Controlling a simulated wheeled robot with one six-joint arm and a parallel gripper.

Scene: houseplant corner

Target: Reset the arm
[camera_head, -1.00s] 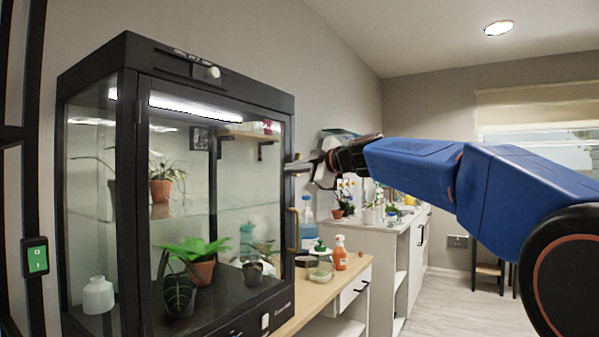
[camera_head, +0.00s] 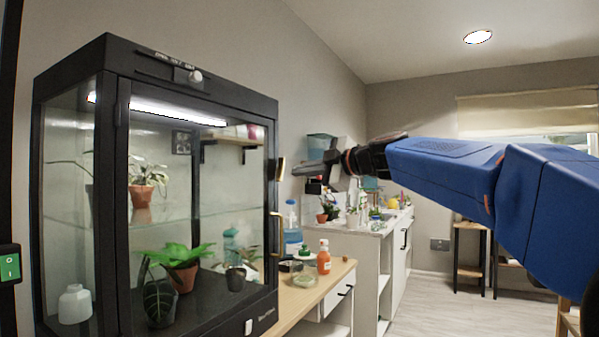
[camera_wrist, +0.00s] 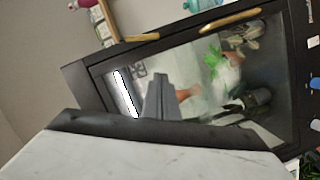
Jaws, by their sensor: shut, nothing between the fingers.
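My gripper (camera_head: 304,171) is at the end of my blue arm, raised at about the height of the cabinet's upper part. Its fingers point left and are shut, with nothing between them. In the wrist view its fingers (camera_wrist: 158,98) stand in front of the cabinet glass. In the head view the gripper appears just right of the black glass plant cabinet (camera_head: 105,60); I cannot tell the exact gap. The cabinet door looks closed, with a brass handle (camera_head: 277,233) on its right side.
Inside the cabinet are potted plants (camera_head: 182,268) and a white jug (camera_head: 75,304). A white cabinet (camera_head: 345,262) stands behind. Floor (camera_head: 460,305) is open at lower right.

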